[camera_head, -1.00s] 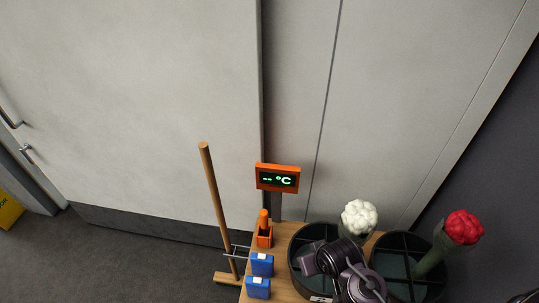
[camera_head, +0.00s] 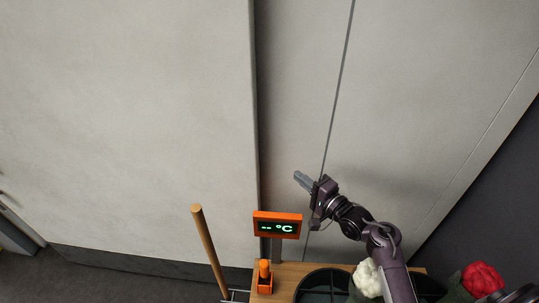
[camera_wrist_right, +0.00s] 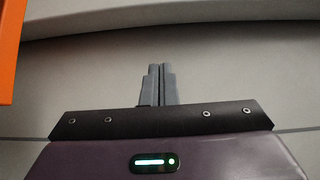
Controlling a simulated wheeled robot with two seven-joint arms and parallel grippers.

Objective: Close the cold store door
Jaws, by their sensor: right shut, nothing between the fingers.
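The cold store door appears to be the large pale grey panel (camera_head: 130,120) on the left of the head view, with a dark strip along its foot. Its right edge is upright beside the pale wall (camera_head: 420,90). Whether it is open or shut I cannot tell. My right gripper (camera_head: 302,180) is raised in front of the wall, right of that edge, its fingers pointing up and left. In the wrist view its two fingers (camera_wrist_right: 161,72) are together and empty, below a pale band across the top. My left gripper is not in view.
An orange temperature display (camera_head: 277,225) stands just left of my right gripper. Below are a wooden table (camera_head: 297,267), an orange-topped item (camera_head: 264,273), a dark round bucket (camera_head: 305,288), white blooms (camera_head: 367,278) and red blooms (camera_head: 482,278). A wooden broom handle (camera_head: 208,248) rises before the panel.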

